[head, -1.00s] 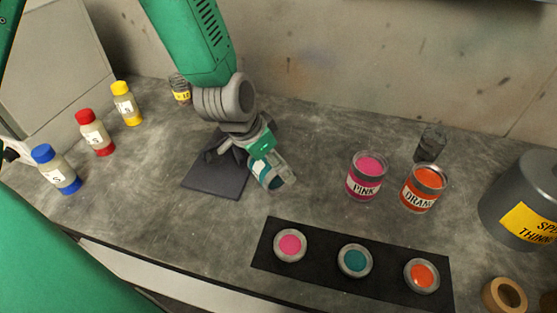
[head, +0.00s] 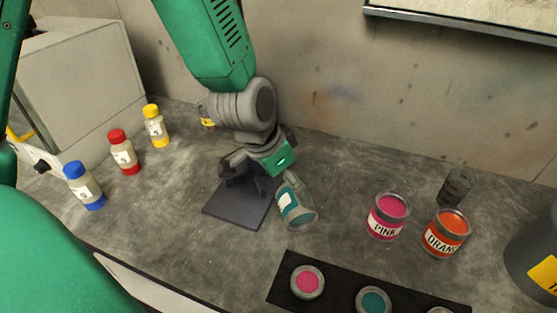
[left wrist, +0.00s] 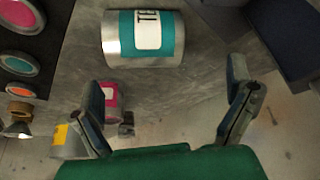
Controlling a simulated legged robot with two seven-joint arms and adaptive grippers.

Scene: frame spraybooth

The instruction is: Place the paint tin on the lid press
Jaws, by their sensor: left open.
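The teal paint tin (head: 297,204) lies on its side on the counter, just right of a dark square plate (head: 232,207) that looks like the lid press base. The tin also shows in the left wrist view (left wrist: 145,38), its label turned sideways. My left gripper (head: 255,180) is above the plate, left of the tin. Its two fingers are spread in the left wrist view (left wrist: 168,105), with nothing between them and the tin beyond the tips. The gripper hides part of the press. A dark shape at the top right of the left wrist view may be the press. My right gripper is not seen.
An upright pink tin (head: 387,216) and orange tin (head: 446,233) stand to the right, with a dark glass jar (head: 457,186) behind. A black strip (head: 340,290) with paint lids lies in front. Bottles with blue (head: 84,186), red (head: 124,153) and yellow (head: 156,126) caps stand left.

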